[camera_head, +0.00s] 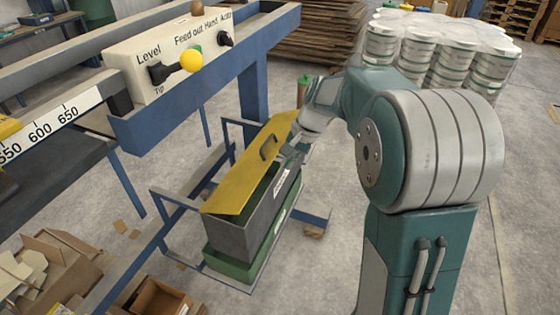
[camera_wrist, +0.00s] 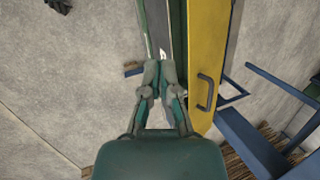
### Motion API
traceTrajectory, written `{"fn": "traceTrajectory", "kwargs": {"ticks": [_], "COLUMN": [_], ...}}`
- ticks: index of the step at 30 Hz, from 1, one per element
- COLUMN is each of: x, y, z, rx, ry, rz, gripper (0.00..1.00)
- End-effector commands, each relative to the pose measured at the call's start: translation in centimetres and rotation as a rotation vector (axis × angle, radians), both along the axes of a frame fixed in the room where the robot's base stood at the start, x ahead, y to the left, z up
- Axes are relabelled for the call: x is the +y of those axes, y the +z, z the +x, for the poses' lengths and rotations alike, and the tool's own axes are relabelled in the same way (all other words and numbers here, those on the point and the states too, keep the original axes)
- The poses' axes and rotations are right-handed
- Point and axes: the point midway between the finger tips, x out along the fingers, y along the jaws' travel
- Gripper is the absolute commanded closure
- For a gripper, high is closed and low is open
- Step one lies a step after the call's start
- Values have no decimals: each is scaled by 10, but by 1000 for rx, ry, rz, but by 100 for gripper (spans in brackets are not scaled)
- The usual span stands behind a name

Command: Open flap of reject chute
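The reject chute is a dark grey box (camera_head: 238,232) standing low in a blue frame, with a yellow flap (camera_head: 245,170) on top. The flap sits tilted, with a dark gap between its near edge and the box. A dark bar handle (camera_head: 268,147) is on the flap; it also shows in the wrist view (camera_wrist: 206,92). My gripper (camera_head: 289,157) is low beside the flap's right edge, close to the handle but not around it. In the wrist view my gripper's fingertips (camera_wrist: 160,68) are together, over the box's side, left of the yellow flap (camera_wrist: 208,45). Nothing shows between them.
A control panel (camera_head: 165,60) with a yellow knob and a blue beam (camera_head: 200,95) stand above and left of the chute. Blue frame bars surround the box. Cardboard boxes (camera_head: 50,265) lie at lower left. Pallets and white buckets (camera_head: 430,50) stand behind.

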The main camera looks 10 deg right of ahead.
Motion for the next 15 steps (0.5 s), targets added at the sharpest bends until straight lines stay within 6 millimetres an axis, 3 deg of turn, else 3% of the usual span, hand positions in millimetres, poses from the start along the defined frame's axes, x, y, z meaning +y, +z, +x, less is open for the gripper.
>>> {"fn": "traceTrajectory", "kwargs": {"ticks": [1, 6, 11, 15], "x": [-3, -5, -23, -50], "y": [-22, -71, -107, -134], "z": [-1, 5, 17, 30], "rx": [69, 245, 366, 425], "ry": [-78, -352, -629, -868], "rz": [95, 432, 751, 1012], "gripper": [100, 100, 100, 100]}}
